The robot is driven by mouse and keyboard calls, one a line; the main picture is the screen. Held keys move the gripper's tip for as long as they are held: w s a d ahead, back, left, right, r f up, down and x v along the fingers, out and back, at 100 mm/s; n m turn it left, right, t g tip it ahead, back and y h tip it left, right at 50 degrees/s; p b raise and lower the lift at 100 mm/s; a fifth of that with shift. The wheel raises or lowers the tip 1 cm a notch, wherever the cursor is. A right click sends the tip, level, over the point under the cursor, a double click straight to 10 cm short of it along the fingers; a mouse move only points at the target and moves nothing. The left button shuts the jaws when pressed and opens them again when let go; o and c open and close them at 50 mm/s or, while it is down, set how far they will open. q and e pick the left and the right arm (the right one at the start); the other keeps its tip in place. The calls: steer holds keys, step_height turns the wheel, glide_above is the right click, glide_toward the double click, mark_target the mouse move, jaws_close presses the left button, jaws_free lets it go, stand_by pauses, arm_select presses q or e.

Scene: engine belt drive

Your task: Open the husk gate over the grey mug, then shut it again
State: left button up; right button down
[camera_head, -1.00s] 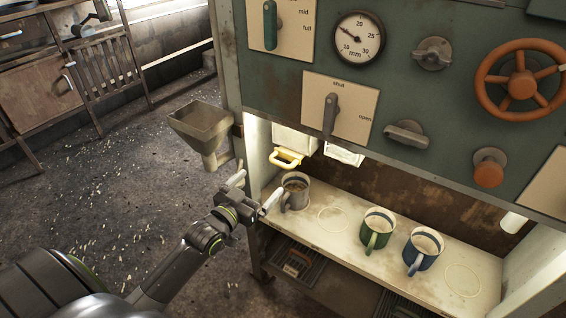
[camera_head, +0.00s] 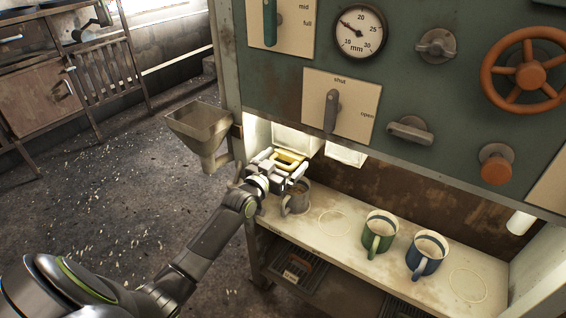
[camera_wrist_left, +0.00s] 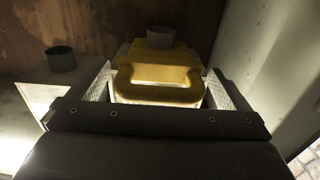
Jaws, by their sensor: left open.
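The husk gate's yellow handle (camera_head: 291,157) sticks out under the pale chute at the left end of the lit bay. The grey mug (camera_head: 297,203) stands on the shelf below it, partly hidden by my left gripper (camera_head: 285,166). That gripper is open at the handle, just above the mug. In the left wrist view the handle (camera_wrist_left: 160,95) and its yellow plate lie between my left gripper's two pale fingers (camera_wrist_left: 160,88), one on each side. I cannot tell whether either finger touches it. My right gripper is out of view.
A green mug (camera_head: 379,235) and a blue mug (camera_head: 426,256) stand farther right on the shelf (camera_head: 350,252). A grey lever (camera_head: 332,112) on the panel above points towards "shut". A hopper (camera_head: 199,130) hangs left of the bay, close to my left arm.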

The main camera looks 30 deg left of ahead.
arm_select(q)
steer(key=shift+c, duration=0.5)
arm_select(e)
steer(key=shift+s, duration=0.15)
arm_select(q)
steer(key=shift+c, duration=1.2)
steer(key=c, duration=0.9)
steer(key=shift+s, duration=0.4)
steer(key=shift+c, duration=0.2)
steer(key=shift+s+r, duration=0.1)
steer(key=shift+s, duration=0.3)
steer(key=o, duration=1.3)
steer(key=shift+w, duration=0.2)
steer(key=shift+s, duration=0.1)
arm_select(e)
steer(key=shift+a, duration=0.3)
